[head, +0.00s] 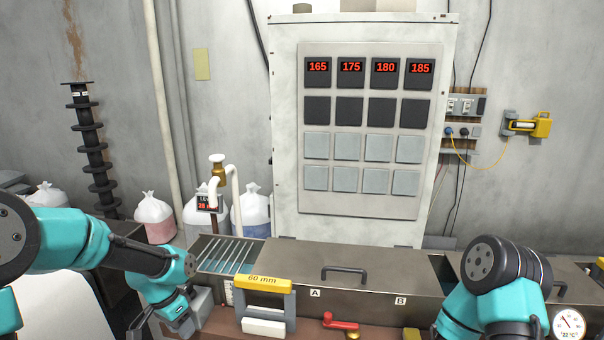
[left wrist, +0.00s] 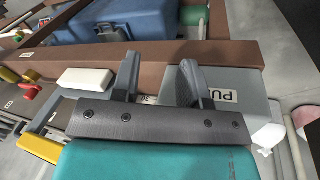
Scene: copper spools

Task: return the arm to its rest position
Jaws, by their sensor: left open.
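My left arm (head: 100,250) comes in from the left in the head view and bends down at the bench's front left. Its gripper (head: 184,322) is low at the bottom edge there, and its fingers are hard to make out. In the left wrist view the left gripper (left wrist: 160,78) is open, with two dark fingers apart and nothing between them. The fingers are over a brown ledge (left wrist: 230,52) and a grey box with a partly hidden label (left wrist: 222,95). My right arm (head: 500,285) is at the lower right; its gripper is out of view.
A grey frame with a yellow "60 mm" bar (head: 263,284) and a white block (head: 263,327) stand right of the left gripper. A red handle (head: 340,321) is farther right. A slatted tank (head: 228,252) and lidded trough (head: 375,262) lie behind. A blue case (left wrist: 130,22) is beyond the ledge.

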